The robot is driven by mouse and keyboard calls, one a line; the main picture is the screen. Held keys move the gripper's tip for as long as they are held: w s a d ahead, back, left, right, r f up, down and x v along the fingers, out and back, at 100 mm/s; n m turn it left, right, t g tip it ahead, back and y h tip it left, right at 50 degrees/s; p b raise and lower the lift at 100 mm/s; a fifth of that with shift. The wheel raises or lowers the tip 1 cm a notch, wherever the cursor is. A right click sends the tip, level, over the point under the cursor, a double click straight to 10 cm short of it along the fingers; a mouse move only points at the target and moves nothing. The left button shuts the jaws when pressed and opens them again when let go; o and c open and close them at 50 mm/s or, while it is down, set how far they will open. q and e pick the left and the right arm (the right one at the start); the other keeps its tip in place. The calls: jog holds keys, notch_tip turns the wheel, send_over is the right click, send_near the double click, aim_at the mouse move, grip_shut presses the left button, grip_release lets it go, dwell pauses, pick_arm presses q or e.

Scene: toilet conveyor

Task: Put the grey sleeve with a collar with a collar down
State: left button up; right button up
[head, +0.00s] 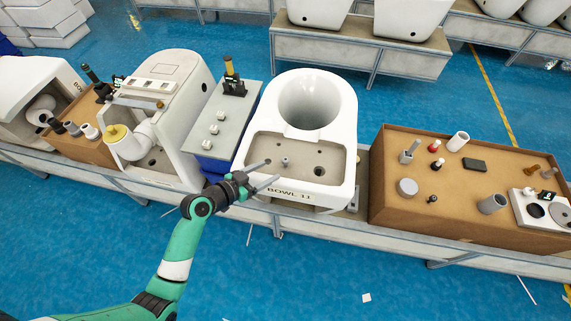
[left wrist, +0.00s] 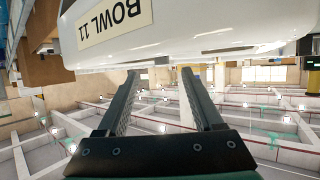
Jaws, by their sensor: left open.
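A small grey upright piece with a wider base (head: 284,161), which looks like the grey sleeve with a collar, stands on the recessed deck of the white toilet bowl marked BOWL 11 (head: 335,185). My left gripper (head: 272,171) is at the bowl's front left edge, fingers apart and pointing toward the deck, just short of that piece. In the left wrist view nothing sits between the fingers (left wrist: 160,73), and the bowl's labelled front (left wrist: 115,25) is close above them. The sleeve does not show there. My right gripper is not in view.
A cardboard-coloured box top (head: 450,215) on the right holds several loose parts, including a grey cylinder (head: 492,204). A grey panel (head: 222,115) with white knobs and a black stand (head: 234,85) is left of the bowl. Open blue floor lies in front.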

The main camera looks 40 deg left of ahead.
aim_at(283, 162)
pick_arm(q)
jog(key=x, duration=0.4)
jog(key=shift+w+b, duration=0.2)
jog(key=shift+b, duration=0.15)
jog(key=b+x, duration=0.1)
jog(key=x, duration=0.4)
jog(key=shift+w+a+r+b, duration=0.1)
jog(key=shift+w+r+b, duration=0.05)
jog(key=shift+b, duration=0.15)
grip_shut()
